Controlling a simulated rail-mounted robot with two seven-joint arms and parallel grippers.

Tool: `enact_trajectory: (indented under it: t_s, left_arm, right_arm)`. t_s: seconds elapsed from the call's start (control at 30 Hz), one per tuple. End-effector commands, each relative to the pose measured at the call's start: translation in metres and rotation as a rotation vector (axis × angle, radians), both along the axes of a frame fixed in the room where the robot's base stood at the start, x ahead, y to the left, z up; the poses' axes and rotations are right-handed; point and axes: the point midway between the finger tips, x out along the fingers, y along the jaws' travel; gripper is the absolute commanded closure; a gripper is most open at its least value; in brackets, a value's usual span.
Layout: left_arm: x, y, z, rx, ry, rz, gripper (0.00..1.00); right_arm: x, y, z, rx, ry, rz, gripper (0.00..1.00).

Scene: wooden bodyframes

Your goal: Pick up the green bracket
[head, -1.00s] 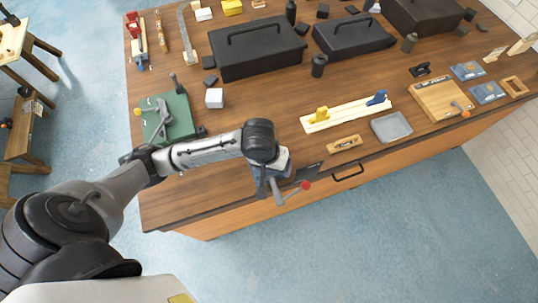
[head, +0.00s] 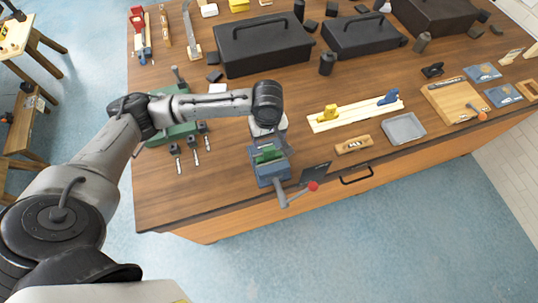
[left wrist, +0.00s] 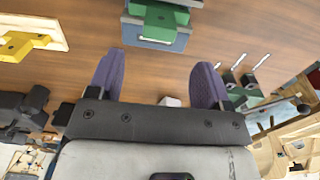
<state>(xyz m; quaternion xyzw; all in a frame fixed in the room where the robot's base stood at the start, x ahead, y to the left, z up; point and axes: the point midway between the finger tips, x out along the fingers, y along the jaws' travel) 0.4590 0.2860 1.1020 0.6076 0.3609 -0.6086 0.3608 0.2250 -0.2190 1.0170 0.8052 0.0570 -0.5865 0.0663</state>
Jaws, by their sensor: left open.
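The green bracket (head: 267,154) sits in the jaws of a blue-grey vise (head: 271,174) near the table's front edge. In the left wrist view the bracket (left wrist: 152,31) shows at the top middle, in the vise. My left gripper (left wrist: 157,60) is open and empty, its two purple fingers apart, with the bracket beyond the fingertips. In the head view this gripper (head: 266,130) hangs just behind the bracket, its fingers mostly hidden by the wrist. My right gripper is in neither view.
The vise's lever with a red knob (head: 313,186) juts out over the front edge. A wooden strip with yellow and blue parts (head: 355,113) and a grey tray (head: 403,128) lie to the right. Black toolboxes (head: 262,45) stand behind. Small tools (head: 190,151) lie left.

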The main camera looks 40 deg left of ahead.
Motion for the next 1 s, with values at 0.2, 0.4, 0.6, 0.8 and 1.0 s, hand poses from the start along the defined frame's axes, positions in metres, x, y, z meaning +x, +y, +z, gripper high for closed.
enact_trajectory:
  t_s: [0.2, 0.4, 0.6, 0.8, 1.0]
  left_arm:
    - [0.0, 0.0, -0.016, 0.001, 0.0, -0.002, 0.28]
    - [-0.001, -0.002, -0.03, 0.001, 0.002, -0.002, 0.28]
    - [-0.002, -0.005, -0.056, 0.0, 0.001, -0.002, 0.28]
    - [-0.002, -0.005, -0.068, 0.001, -0.002, -0.003, 0.28]
    - [-0.002, -0.005, -0.069, 0.001, -0.002, -0.003, 0.28]
  right_arm:
    - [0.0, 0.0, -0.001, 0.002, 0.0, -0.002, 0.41]
    - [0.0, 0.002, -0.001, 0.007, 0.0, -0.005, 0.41]
    - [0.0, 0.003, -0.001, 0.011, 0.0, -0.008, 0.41]
    - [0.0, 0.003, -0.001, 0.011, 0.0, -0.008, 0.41]
    - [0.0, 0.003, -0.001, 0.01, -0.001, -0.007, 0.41]
